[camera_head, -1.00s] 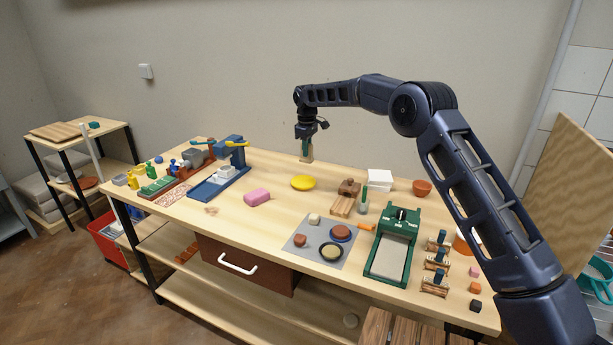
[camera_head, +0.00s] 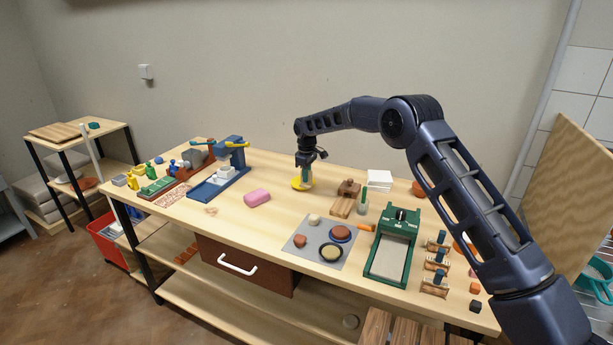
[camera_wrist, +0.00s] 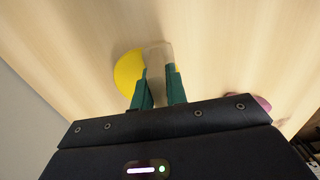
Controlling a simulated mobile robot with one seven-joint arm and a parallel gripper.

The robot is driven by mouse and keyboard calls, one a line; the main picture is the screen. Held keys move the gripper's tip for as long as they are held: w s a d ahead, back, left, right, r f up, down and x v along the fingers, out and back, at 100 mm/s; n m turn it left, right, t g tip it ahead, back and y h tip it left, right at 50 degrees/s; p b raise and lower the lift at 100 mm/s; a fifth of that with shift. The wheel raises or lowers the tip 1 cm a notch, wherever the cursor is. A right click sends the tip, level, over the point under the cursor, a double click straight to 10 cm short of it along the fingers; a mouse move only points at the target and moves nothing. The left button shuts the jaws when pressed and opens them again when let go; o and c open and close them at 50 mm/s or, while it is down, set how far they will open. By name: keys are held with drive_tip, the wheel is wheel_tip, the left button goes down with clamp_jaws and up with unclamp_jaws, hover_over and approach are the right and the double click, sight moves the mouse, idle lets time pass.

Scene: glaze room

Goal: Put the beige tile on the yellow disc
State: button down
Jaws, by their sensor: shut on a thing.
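My gripper (camera_head: 305,176) is shut on the beige tile and holds it at the yellow disc (camera_head: 297,185) on the table. In the wrist view the pale tile (camera_wrist: 157,55) stands out between my two green fingers (camera_wrist: 160,82). The yellow disc (camera_wrist: 126,72) shows mostly to the left of the tile, with a sliver on the right. The tile and fingers hide part of the disc. I cannot tell whether the tile touches the disc.
A pink block (camera_head: 257,197) lies to the left on the table (camera_head: 190,213). A grey mat (camera_head: 300,250) with small round pieces is in front. Bare tabletop surrounds the disc.

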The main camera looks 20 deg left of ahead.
drive_tip(key=c, duration=1.4)
unclamp_jaws()
wheel_tip(320, 180, up, 12)
drive_tip(key=shift+r, duration=0.15)
